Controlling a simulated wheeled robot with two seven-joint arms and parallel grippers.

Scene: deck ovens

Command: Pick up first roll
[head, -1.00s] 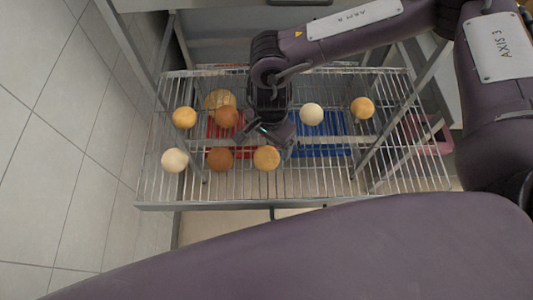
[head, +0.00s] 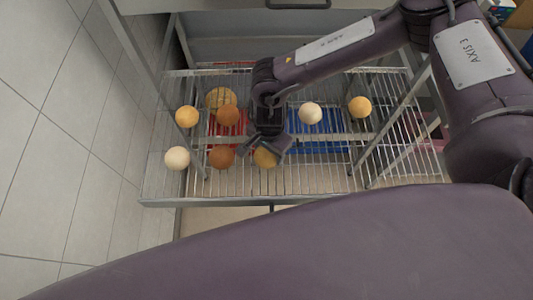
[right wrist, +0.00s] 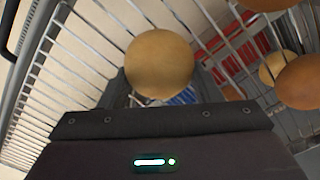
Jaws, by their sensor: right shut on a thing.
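A golden-tan roll (head: 264,159) is at the front middle of the wire rack (head: 315,181). My right gripper (head: 264,148) is over it and shut on it, partly covering it in the head view. In the right wrist view the same roll (right wrist: 160,63) sits between the dark fingers, with rack wires beneath. I cannot tell whether it is off the wires. A dark brown roll (head: 221,156) and a pale roll (head: 177,158) are to its left. My left gripper is not in view.
Behind are a golden roll (head: 186,116), a brown roll (head: 228,116), a large tan roll (head: 221,97), a pale roll (head: 310,113) and another golden roll (head: 360,107). A blue tray (head: 318,146) is under the wires. A metal post (head: 392,128) stands at the right.

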